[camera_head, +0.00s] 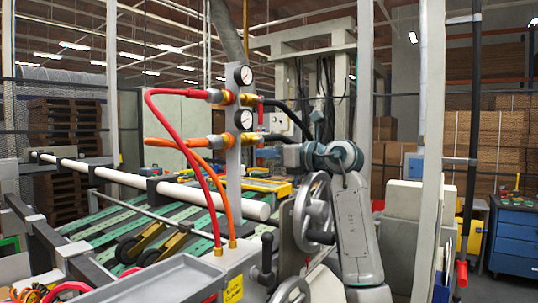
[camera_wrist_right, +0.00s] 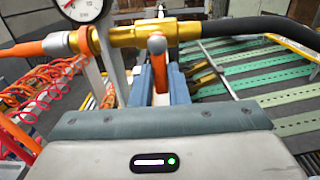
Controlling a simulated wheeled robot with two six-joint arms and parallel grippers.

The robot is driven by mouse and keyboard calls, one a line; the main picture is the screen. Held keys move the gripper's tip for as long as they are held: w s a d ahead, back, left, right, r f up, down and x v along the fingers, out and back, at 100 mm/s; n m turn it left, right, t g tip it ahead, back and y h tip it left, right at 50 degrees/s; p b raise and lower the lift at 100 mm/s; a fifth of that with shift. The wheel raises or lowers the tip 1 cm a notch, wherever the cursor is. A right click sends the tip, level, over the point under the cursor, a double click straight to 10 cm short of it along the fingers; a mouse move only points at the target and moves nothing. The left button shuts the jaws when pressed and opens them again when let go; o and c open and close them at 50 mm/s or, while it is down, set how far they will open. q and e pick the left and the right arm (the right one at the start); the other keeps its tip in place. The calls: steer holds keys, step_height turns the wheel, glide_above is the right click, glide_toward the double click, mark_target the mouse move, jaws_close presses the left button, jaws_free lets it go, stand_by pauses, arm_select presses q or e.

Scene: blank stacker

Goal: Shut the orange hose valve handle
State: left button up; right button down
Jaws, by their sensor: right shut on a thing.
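The orange hose (camera_head: 165,142) runs into a brass valve (camera_head: 228,140) below the lower pressure gauge (camera_head: 243,119). In the right wrist view the brass valve (camera_wrist_right: 130,36) lies across the top, with the orange valve handle (camera_wrist_right: 157,46) coming from it towards me. My right gripper (camera_head: 268,138) reaches in from the right at the valve. In the wrist view its blue-grey fingers (camera_wrist_right: 159,85) are shut on the handle, one on each side. The handle's far end is hidden between them. In the head view the gripper covers the handle. My left gripper is not in view.
A red hose (camera_head: 155,110) loops to an upper valve with a red handle (camera_head: 261,112), just above my right gripper. Black hoses (camera_head: 290,115) leave the valves to the right. A handwheel (camera_head: 312,212) stands below my arm. A grey post (camera_head: 428,150) stands at right.

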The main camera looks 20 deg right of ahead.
mark_target(261, 138)
stand_by(0.4)
steer(key=c, duration=1.4)
jaws_free()
steer(key=shift+r, duration=0.1)
steer(key=shift+r+b, duration=0.55)
steer(key=shift+b, duration=0.05)
step_height(261, 138, up, 2)
steer(key=shift+s+r+b, duration=0.15)
steer(key=shift+b, duration=0.7)
steer(key=s+a+b, duration=0.2)
steer(key=s+b, duration=0.1)
steer(key=s, duration=0.4)
steer(key=s+a+r+b, duration=0.1)
steer(key=s+b, duration=0.3)
steer(key=s, duration=0.4)
steer(key=shift+s+a+r, duration=0.15)
steer(key=shift+a+r, duration=0.1)
steer(key=shift+a, duration=0.45)
